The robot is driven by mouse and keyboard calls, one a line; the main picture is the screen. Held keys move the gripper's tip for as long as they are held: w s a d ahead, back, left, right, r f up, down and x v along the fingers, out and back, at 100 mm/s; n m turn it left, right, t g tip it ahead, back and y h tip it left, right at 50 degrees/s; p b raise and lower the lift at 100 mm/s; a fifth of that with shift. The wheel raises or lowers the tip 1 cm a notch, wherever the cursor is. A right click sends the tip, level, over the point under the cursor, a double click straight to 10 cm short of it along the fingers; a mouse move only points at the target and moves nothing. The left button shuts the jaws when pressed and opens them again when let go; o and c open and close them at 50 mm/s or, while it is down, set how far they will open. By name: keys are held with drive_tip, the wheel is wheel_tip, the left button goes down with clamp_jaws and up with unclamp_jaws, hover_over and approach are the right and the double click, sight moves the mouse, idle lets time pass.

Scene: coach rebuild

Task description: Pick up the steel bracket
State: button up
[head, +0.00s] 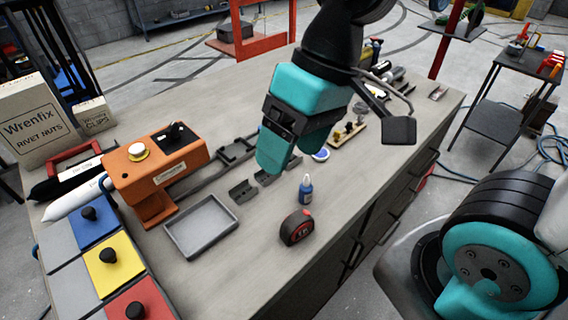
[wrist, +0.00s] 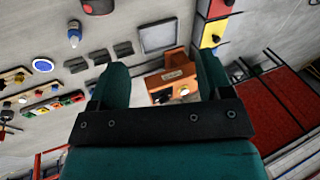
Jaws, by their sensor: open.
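Several small dark grey angled metal pieces that look like brackets lie in a row on the bench. One (head: 242,191) is beside the grey tray in the head view, and another (head: 265,178) lies just behind it. My gripper partly hides the rest of the row. The wrist view shows three of them, at its left (wrist: 76,65), middle (wrist: 99,56) and right (wrist: 123,48). I cannot tell which one is the steel bracket. My gripper (head: 292,158) is open and empty above the bench, apart from the pieces. Its teal fingers (wrist: 162,78) frame the orange machine in the wrist view.
An empty grey tray (head: 168,231) sits left of the row, by the orange machine (head: 140,171). A blue bottle (head: 305,190) and a red-black tape measure (head: 297,227) stand near the front edge. Coloured bins (head: 124,273) fill the bench's left end.

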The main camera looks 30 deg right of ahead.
drive_tip(key=w+d+f+m, duration=0.2)
drive_tip(key=w+m, duration=0.3)
drive_tip(key=w, duration=0.2)
drive_tip(key=w+d+f+m, duration=0.1)
drive_tip(key=w+d+m, duration=0.1)
drive_tip(key=w+m, duration=0.3)
drive_tip(key=m+g, duration=0.1)
drive_tip(key=m, duration=0.8)
approach(266, 178)
drive_tip(key=shift+a+f+p, duration=0.3)
drive_tip(key=shift+f+p, duration=0.3)
drive_tip(key=shift+p, duration=0.55)
drive_tip(key=shift+p+x, duration=1.3)
drive_tip(key=shift+x, duration=1.6)
drive_tip(key=shift+d, duration=0.1)
drive_tip(key=c, duration=1)
drive_tip(key=shift+c, duration=0.2)
